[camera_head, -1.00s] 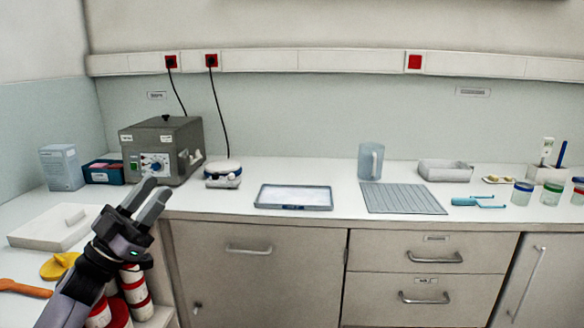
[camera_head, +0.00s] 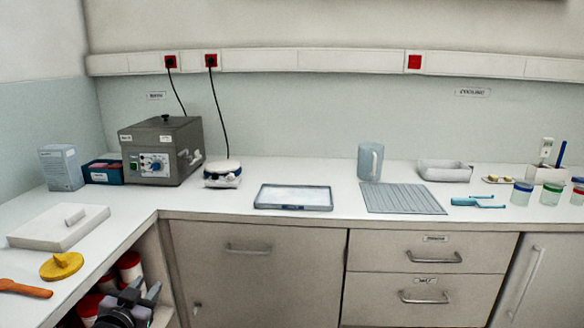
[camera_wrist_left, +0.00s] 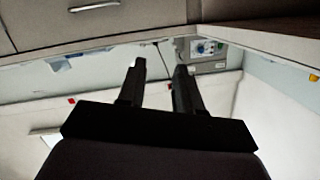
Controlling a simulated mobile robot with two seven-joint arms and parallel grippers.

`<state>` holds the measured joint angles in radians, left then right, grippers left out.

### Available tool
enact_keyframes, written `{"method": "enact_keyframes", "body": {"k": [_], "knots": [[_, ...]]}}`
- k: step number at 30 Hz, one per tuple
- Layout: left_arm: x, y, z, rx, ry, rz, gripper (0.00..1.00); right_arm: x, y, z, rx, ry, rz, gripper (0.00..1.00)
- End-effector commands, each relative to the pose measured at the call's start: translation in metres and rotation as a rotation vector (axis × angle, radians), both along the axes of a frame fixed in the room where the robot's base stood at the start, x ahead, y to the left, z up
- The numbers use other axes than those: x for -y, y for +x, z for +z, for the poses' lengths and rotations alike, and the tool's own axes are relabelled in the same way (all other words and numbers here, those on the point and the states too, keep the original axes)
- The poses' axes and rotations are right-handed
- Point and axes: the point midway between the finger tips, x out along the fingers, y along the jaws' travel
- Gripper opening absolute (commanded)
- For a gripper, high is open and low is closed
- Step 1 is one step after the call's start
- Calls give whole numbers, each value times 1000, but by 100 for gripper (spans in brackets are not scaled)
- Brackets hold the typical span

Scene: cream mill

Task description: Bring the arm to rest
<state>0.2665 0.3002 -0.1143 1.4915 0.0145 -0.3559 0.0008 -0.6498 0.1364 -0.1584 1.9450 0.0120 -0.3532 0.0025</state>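My left gripper (camera_head: 144,289) is low at the bottom left of the head view, below the level of the worktop and in front of the open shelf under the left counter. Its two fingers stand apart with nothing between them, as the left wrist view also shows (camera_wrist_left: 160,68). In that view the picture is upside down to the room, with the counter underside and a cabinet handle at the top. My right arm and gripper are not in view.
The left counter edge is close to the gripper; red-and-white containers (camera_head: 130,266) stand on the shelf behind it. A yellow knob-like piece (camera_head: 62,266), an orange tool (camera_head: 24,288) and a white slab (camera_head: 58,228) lie above. Cabinet fronts (camera_head: 255,275) stand to the right.

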Motion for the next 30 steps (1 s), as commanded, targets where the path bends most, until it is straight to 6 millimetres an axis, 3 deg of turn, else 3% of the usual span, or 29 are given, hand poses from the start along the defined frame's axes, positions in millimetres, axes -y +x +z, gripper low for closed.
{"method": "enact_keyframes", "body": {"k": [1,3,12,18,21,25,30], "knots": [[11,-19,-25,-39,-13,-15,35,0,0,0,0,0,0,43],[25,-45,-53,-84,-30,-35,35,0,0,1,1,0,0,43],[79,-175,-143,-281,-127,-91,35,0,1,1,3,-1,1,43],[105,-259,-172,-396,-195,-101,35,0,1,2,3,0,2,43],[113,-289,-178,-437,-220,-100,35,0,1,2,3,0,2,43],[118,-310,-180,-465,-240,-98,35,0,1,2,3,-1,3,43],[120,-317,-181,-475,-245,-97,35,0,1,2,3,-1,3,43]]}}
